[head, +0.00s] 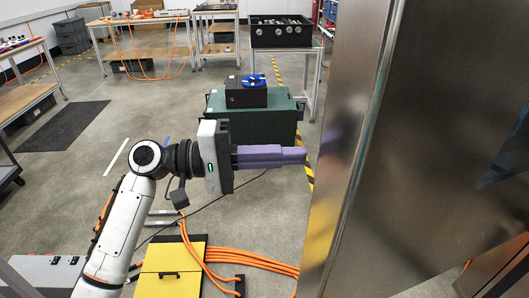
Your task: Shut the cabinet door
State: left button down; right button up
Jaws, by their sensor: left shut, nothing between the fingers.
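The cabinet door (440,150) is a tall, shiny metal panel filling the right side of the head view. Its long edge runs up and down, slightly tilted, and its narrower side face (337,160) is turned toward my left arm. The door stands swung out into the room; its hinge and the cabinet opening cannot be made out. My left gripper (305,155) comes in from the left with its purple fingers shut and empty. Its fingertips point right, close to the door's left edge in the picture; I cannot tell if they touch. My right gripper is not in view.
A dark green case (270,120) with a black box (246,93) stands behind my left gripper. Orange cables (250,260) run over the floor beside a yellow box (172,272). Workbenches stand at the back. Open grey floor (80,165) lies to the left.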

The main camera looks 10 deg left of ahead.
aim_at(315, 169)
pick_arm(q)
jog(key=d, duration=0.1)
jog(key=s+d+p, duration=0.1)
jog(key=d, duration=0.1)
jog(key=s+d, duration=0.1)
jog(key=d, duration=0.1)
jog(key=shift+s+d, duration=0.1)
jog(key=shift+s, duration=0.15)
